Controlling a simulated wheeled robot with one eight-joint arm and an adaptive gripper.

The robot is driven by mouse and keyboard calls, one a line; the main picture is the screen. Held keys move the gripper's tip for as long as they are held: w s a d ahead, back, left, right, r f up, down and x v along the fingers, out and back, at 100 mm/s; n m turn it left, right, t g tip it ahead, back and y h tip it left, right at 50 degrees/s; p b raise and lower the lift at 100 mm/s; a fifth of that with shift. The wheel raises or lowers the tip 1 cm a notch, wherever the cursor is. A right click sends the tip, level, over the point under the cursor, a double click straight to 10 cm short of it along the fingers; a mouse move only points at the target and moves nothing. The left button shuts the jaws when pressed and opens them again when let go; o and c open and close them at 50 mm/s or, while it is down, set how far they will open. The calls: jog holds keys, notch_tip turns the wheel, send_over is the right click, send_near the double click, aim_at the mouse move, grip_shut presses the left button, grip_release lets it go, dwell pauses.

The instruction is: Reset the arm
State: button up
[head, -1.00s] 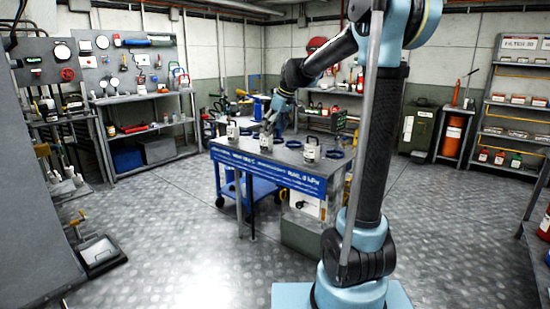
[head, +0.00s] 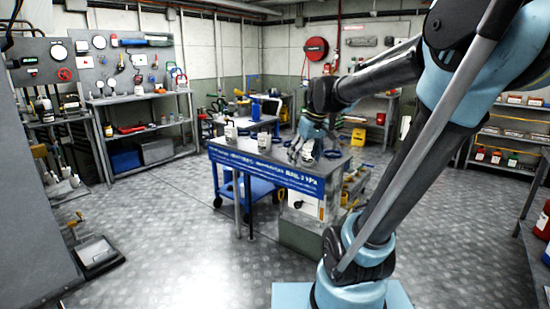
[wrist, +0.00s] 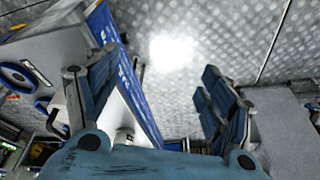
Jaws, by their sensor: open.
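My gripper (head: 308,152) is above the right end of the workbench (head: 225,147) in the head view, with its fingers pointing down and left. In the wrist view my gripper (wrist: 158,95) is open, with its blue fingers wide apart and floor showing between them. It holds nothing. Two pale canisters with dark handles, a left one (head: 231,134) and a middle one (head: 264,142), stand on the bench. The gripper covers the spot at the bench's right, so I cannot tell clearly what stands behind it.
A blue ring (head: 333,154) lies on the bench near my gripper. A blue banner (head: 265,172) hangs along the bench front, above a blue cart (head: 258,188). Shelves (head: 515,135) stand at the right. The floor (head: 170,230) in front is largely clear.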

jog(key=s+d+f+m+h, duration=0.1)
jog(key=s+d+f+m, duration=0.1)
jog(key=s+d+f, duration=0.2)
jog(key=s+d+f+m, duration=0.3)
jog(key=s+f, duration=0.8)
jog(key=s, duration=0.4)
jog(key=shift+s+d+m+h, duration=0.2)
jog(key=shift+d+m+h, duration=0.15)
jog(key=shift+d, duration=0.4)
jog(key=shift+f, duration=0.1)
jog(key=shift+w+f, duration=0.2)
jog(key=shift+w, duration=0.25)
